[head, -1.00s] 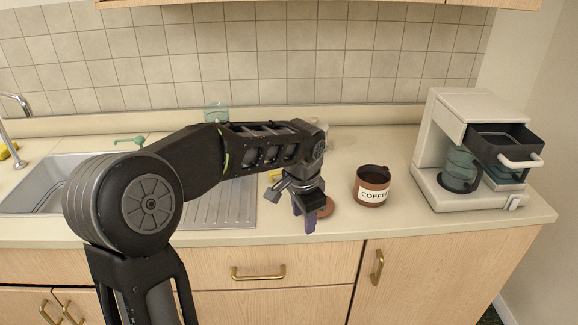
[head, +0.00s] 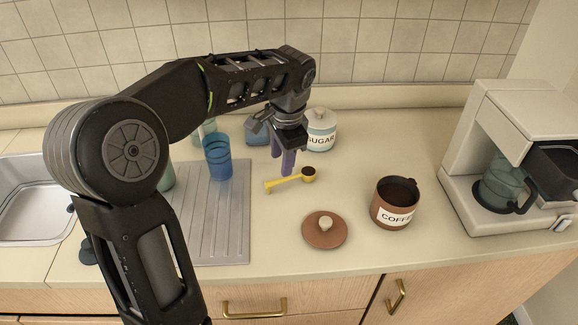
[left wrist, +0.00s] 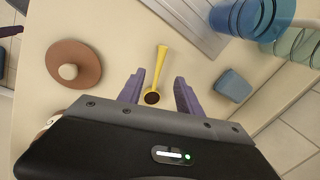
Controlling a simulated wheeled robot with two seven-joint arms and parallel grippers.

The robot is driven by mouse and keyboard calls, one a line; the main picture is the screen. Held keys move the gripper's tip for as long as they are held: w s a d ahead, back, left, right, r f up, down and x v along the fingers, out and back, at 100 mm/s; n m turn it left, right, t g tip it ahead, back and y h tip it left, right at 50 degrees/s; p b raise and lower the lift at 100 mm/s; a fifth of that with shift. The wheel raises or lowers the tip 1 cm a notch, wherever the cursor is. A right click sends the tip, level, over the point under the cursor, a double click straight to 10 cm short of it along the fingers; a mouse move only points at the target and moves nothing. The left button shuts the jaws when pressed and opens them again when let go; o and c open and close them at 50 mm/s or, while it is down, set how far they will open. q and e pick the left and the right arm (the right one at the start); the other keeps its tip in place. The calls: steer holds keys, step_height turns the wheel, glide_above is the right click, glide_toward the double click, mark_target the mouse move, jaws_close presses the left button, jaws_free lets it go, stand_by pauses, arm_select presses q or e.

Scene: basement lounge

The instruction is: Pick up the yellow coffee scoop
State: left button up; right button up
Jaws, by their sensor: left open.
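The yellow coffee scoop (head: 290,181) lies on the counter, its bowl holding dark brown grounds and pointing right in the head view. In the left wrist view the scoop (left wrist: 159,72) has its bowl between the fingertips and its handle pointing away. My left gripper (head: 283,163) is open and empty, fingers pointing down, just behind the scoop in the head view. Its two purple fingers also show in the left wrist view (left wrist: 158,90), one on each side of the bowl, with a gap to each.
A brown coffee canister (head: 393,204) stands open at right, its lid (head: 324,230) on the counter in front. A sugar jar (head: 321,130) stands behind. A blue cup (head: 218,158) is at left, near the drainboard (head: 228,238). A coffee maker (head: 478,150) is far right.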

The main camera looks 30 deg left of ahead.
mark_target(279, 180)
arm_select(q)
steer(key=shift+s+d, duration=0.15)
steer(key=shift+a+f, duration=0.25)
steer(key=shift+f, duration=1)
steer(key=shift+w+a+f+p, duration=0.15)
steer(key=shift+a+f+p, duration=0.1)
steer(key=shift+f, duration=0.6)
steer(key=shift+w+a+f+p, duration=0.1)
steer(key=shift+f+p, duration=0.1)
steer(key=shift+f, duration=0.65)
steer(key=shift+w+a+f+p, duration=0.15)
steer(key=shift+a+f+p, duration=0.1)
steer(key=shift+f, duration=0.6)
jaws_close()
